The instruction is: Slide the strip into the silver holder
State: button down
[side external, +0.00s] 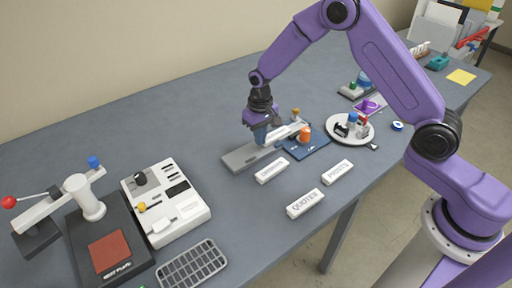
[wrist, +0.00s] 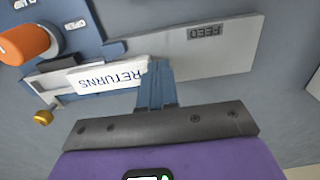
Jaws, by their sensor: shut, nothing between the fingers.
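The white strip (wrist: 112,76), lettered RETURNS, lies flat to the left of my fingers in the wrist view. Its right end is at my fingertips; whether they touch cannot be told. Its left part runs along the pale silver holder (wrist: 45,84), on the edge of a blue board. How deep the strip sits in the holder is unclear. In the side external view the holder (side external: 291,131) shows just right of my fingers. My gripper (wrist: 157,64) is shut and empty, pointing down over the grey FEED plate (wrist: 225,48); it also shows in the side external view (side external: 261,143).
The blue board (side external: 315,148) carries an orange knob (side external: 305,134). Three lettered white blocks, including QUOTES (side external: 305,203), lie in front. A round white tray (side external: 349,129) with small items stands right. A white control box (side external: 165,202) and lever press (side external: 92,208) stand left.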

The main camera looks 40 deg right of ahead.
aim_at(276, 134)
jog(key=shift+d, duration=0.35)
jog(key=shift+d, duration=0.15)
jog(key=shift+d, duration=1.1)
jog(key=shift+d, duration=0.15)
jog(key=shift+d, duration=1.1)
jog(key=shift+d, duration=0.25)
jog(key=shift+d, duration=0.55)
jog(key=shift+a, duration=0.5)
